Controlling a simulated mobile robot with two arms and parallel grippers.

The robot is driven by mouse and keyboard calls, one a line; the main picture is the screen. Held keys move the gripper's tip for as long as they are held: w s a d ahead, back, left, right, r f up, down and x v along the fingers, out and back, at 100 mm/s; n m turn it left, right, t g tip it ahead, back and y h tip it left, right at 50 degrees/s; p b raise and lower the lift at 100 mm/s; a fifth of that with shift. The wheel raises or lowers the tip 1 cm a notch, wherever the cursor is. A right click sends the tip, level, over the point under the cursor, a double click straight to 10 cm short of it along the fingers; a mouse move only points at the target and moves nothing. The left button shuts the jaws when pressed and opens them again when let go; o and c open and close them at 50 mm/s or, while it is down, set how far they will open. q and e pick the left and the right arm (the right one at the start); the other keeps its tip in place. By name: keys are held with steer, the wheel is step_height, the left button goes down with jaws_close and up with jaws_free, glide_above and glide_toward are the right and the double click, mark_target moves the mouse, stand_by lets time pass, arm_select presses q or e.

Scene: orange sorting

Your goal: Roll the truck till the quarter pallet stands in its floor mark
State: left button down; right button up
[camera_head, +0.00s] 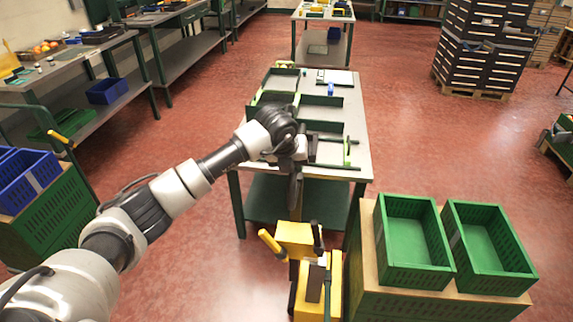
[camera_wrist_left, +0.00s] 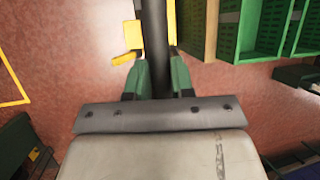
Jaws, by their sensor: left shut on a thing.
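The yellow truck (camera_head: 304,275) stands at the bottom middle of the head view, right below my left arm. My left gripper (camera_head: 295,190) is over it. In the left wrist view the gripper (camera_wrist_left: 160,82) has its green fingers shut on a dark upright bar (camera_wrist_left: 155,40), which looks like the truck's handle. Yellow parts of the truck (camera_wrist_left: 133,36) show beside the bar. A yellow floor mark outline (camera_wrist_left: 14,102) lies on the red floor at the left of the wrist view. I cannot make out the quarter pallet for certain. My right gripper is not in view.
Two green crates (camera_head: 408,277) (camera_head: 488,280) rest on a wood-topped green stand close right of the truck. A workbench (camera_head: 350,108) stands just beyond. Blue crates (camera_head: 33,186) sit on a green stand at left. Red floor is open between left stand and bench.

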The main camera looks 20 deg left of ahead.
arm_select(q)
steer(key=shift+d+r, duration=0.1)
steer(key=shift+d, duration=0.1)
steer(key=c, duration=1.3)
jaws_free()
steer(key=o, duration=0.3)
steer(key=shift+w+d, duration=0.1)
steer(key=shift+d, duration=0.1)
steer(key=shift+o, duration=0.2)
steer(key=shift+a, duration=0.15)
steer(key=shift+s+a+r, duration=0.1)
steer(key=shift+s+r, duration=0.1)
steer(key=shift+r, duration=0.15)
steer(key=b+v, duration=0.2)
steer(key=v, duration=0.8)
